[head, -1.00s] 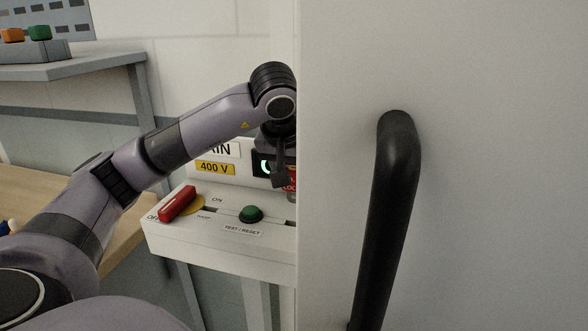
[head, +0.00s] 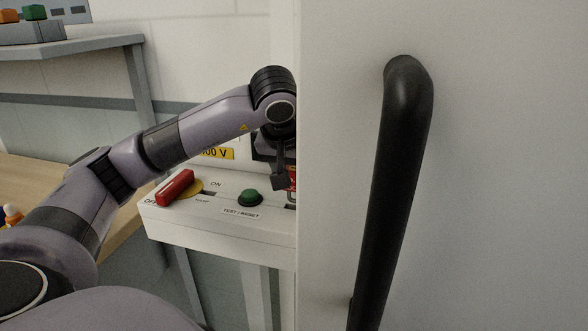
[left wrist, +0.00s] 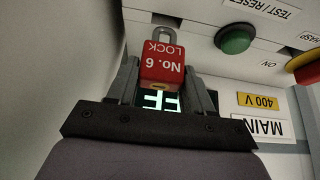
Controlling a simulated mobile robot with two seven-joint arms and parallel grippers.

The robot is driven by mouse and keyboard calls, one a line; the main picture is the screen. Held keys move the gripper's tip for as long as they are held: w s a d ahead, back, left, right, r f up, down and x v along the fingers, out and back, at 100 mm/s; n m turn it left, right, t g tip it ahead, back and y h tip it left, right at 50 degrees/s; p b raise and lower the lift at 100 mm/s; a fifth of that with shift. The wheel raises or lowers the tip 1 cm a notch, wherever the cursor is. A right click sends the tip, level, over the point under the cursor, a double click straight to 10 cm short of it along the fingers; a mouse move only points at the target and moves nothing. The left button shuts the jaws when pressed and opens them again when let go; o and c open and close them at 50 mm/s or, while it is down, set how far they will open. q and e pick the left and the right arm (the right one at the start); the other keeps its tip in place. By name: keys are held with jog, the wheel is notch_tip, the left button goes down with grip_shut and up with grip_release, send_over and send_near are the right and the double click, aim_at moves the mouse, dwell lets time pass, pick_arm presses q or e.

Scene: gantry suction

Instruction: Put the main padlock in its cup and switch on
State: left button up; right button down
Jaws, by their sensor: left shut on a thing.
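A red padlock marked "No. 6 LOCK" (left wrist: 163,68) with a grey shackle is held between the fingers of my left gripper (left wrist: 166,82). In the head view only a red sliver of the padlock (head: 292,178) shows beside my left gripper (head: 281,181), in front of the white switch panel (head: 225,227). The red switch handle (head: 175,187) on its yellow disc points toward OFF. The MAIN sign (left wrist: 258,129) and a lit display (left wrist: 160,102), partly covered by the gripper, show in the left wrist view. No cup is visible. My right gripper is out of view.
A green TEST / RESET button (head: 249,197) sits on the panel, close to the held padlock. A large pale door (head: 500,180) with a black bar handle (head: 392,190) hides the right side. A wooden bench (head: 40,185) and grey shelf (head: 75,62) stand left.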

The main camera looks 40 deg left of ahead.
pick_arm(q)
jog(key=shift+f+b, duration=1.5)
jog(key=shift+f, duration=0.6)
jog(key=o, duration=1.2)
jog(key=v, duration=0.7)
jog(key=shift+s+r, duration=0.1)
jog(key=c, duration=0.5)
